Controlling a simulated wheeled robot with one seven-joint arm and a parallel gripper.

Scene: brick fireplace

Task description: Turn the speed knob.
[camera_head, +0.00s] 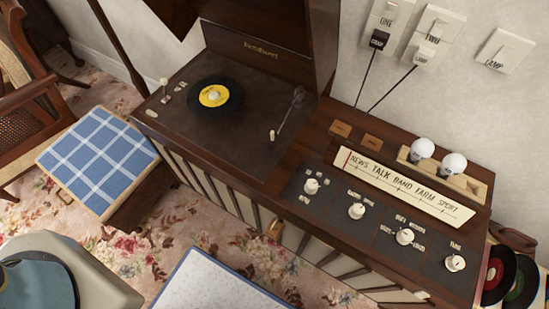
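The wooden record player cabinet (240,135) stands against the wall with its lid raised. On its dark deck lies a black record with a yellow label (214,95). A small pale upright knob (164,84) stands at the deck's left edge, beside small pale marks. Several white knobs sit on the dark control panel to the right, including the leftmost knob (311,186) and the rightmost knob (455,262). Their labels are too small to read surely, so I cannot tell which knob is marked speed. My gripper is not in view.
A tonearm (290,112) lies right of the record. Two round white bulbs (437,156) sit behind a lettered strip (400,184). Plugs and cords hang from wall sockets (387,22). A blue checked cushioned stool (98,160) stands left, and a pale-topped piece (215,285) in front.

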